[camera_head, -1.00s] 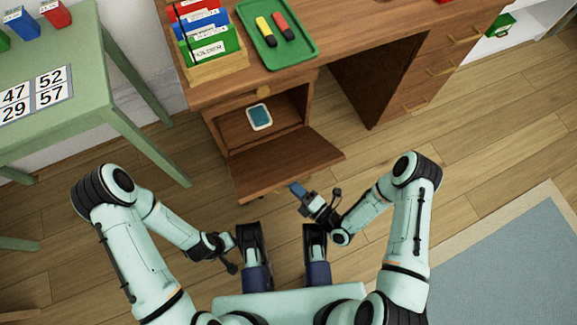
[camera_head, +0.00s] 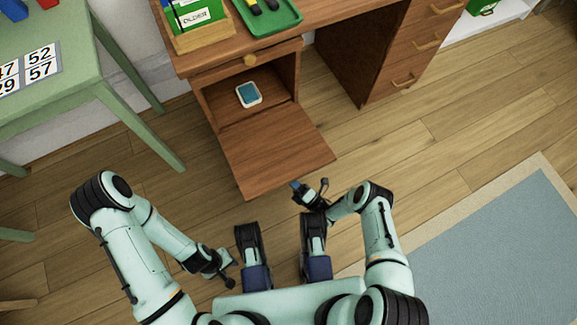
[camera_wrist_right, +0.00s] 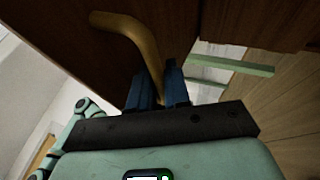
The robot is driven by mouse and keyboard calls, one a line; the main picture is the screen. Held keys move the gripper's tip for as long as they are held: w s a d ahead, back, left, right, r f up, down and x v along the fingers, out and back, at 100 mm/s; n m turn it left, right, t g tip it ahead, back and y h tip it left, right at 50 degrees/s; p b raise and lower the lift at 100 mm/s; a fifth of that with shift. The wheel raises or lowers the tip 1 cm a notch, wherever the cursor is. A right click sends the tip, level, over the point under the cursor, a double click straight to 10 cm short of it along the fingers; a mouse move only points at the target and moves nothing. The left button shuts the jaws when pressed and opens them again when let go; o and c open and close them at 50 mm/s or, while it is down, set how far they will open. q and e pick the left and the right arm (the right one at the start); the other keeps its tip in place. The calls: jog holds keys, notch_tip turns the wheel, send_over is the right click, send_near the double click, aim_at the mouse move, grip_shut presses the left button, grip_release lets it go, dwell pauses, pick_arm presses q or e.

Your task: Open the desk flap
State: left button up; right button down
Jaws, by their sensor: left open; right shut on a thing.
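The wooden desk flap (camera_head: 275,150) hangs folded down from the front of the desk's left compartment, its inner face up. The compartment behind it is exposed. The flap's brass handle (camera_wrist_right: 138,40) shows in the right wrist view on the flap's outer face; the flap hides it in the head view. My right gripper (camera_head: 295,186) is at the flap's lower right edge. Its blue fingers (camera_wrist_right: 159,82) are shut on the handle. My left gripper (camera_head: 230,270) is open and empty, low over the floor, left of my base and apart from the flap.
A white-framed blue item (camera_head: 249,94) lies inside the compartment. A green tray (camera_head: 285,22) and a wooden file box (camera_head: 205,40) stand on the desk. A green table (camera_head: 85,95) is at left. Desk drawers (camera_head: 410,60) are at right.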

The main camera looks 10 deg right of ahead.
jog(key=shift+w+f+y, duration=0.2)
jog(key=shift+f+y, duration=0.2)
jog(key=shift+f, duration=0.55)
jog(key=c, duration=1.2)
grip_release()
jog(key=shift+o, duration=0.2)
jog(key=v, duration=1.3)
jog(key=shift+f+n, duration=0.3)
